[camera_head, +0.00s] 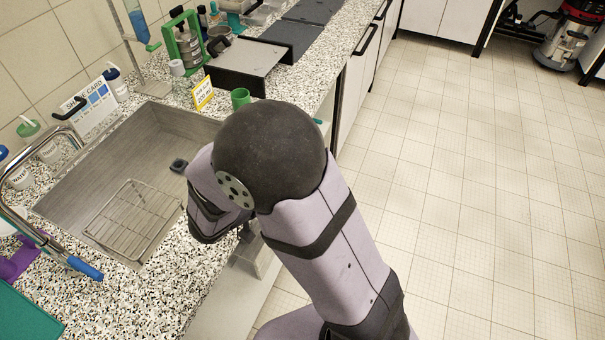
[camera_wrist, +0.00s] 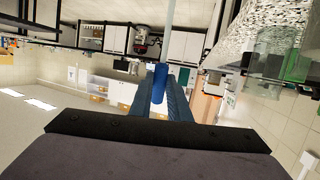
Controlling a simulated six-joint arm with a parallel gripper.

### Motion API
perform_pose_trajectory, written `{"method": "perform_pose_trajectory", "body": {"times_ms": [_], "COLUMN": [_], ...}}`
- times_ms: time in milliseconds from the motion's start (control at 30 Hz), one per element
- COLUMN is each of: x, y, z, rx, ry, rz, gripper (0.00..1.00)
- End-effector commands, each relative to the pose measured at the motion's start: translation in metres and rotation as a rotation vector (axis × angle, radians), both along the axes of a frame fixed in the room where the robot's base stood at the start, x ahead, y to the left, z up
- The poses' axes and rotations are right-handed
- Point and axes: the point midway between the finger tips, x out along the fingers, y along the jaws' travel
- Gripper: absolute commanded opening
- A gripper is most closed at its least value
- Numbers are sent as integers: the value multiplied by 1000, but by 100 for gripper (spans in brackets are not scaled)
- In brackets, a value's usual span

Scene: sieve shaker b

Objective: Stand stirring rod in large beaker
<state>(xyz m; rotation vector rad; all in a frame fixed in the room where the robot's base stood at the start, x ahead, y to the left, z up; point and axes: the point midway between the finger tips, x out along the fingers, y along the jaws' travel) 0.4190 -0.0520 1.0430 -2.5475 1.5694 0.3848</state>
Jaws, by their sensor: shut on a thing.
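In the wrist view my gripper (camera_wrist: 162,98) is shut on the stirring rod, a thin pale, see-through rod (camera_wrist: 171,25) with a blue end (camera_wrist: 160,77) between the fingers. The rod runs up to the top edge of that picture. A clear glass vessel (camera_wrist: 276,46), which looks like the large beaker, shows upside down at the right of the wrist view. It is apart from the rod. In the head view my arm hides most of the gripper, and I cannot make out the rod there.
A steel sink (camera_head: 150,122) with a wire rack (camera_head: 133,220) lies left of my arm. A curved tap (camera_head: 22,225) stands at its left. A green cup (camera_head: 240,98) and yellow sign (camera_head: 203,93) stand behind my arm. Open floor (camera_head: 480,200) is at right.

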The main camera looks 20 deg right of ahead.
Motion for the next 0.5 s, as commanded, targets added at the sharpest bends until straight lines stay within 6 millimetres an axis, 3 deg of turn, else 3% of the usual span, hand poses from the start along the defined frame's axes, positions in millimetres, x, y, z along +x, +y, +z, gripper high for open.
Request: {"method": "perform_pose_trajectory", "body": {"times_ms": [33,167,367,500], "x": [2,13,72,122], "y": [-1,-1,8,14], "z": [23,48,68,102], "rx": [0,-5,-14,-18], "ry": [-8,-21,-57,-87], "rz": [-12,-37,-24,21], "gripper": [0,0,0,0]}}
